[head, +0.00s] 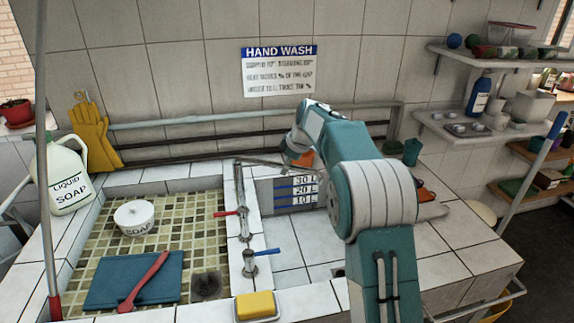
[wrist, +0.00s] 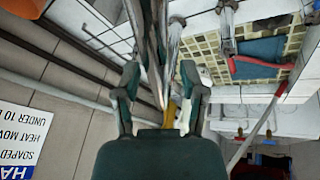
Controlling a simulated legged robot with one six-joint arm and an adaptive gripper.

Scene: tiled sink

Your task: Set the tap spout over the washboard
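The tap (head: 241,205) stands on the tiled divider, with a red and a blue lever. Its metal spout (head: 262,161) runs rightward from the column's top in the head view, away from the left basin. The blue flat board, apparently the washboard (head: 105,280), lies in the left basin with a red-handled tool on it; it also shows in the wrist view (wrist: 270,50). My gripper (wrist: 160,70) has its two teal fingers apart. Metal pipe, likely the spout, shows between and beyond the fingers; contact cannot be told. My arm largely hides the gripper in the head view.
A white soap tub (head: 134,217) is in the left basin. A soap jug (head: 62,178) and yellow gloves (head: 92,135) stand at the left. A yellow sponge (head: 255,305) lies on the front edge. Pipes (head: 200,120) run along the back wall. Shelves (head: 470,128) hang at the right.

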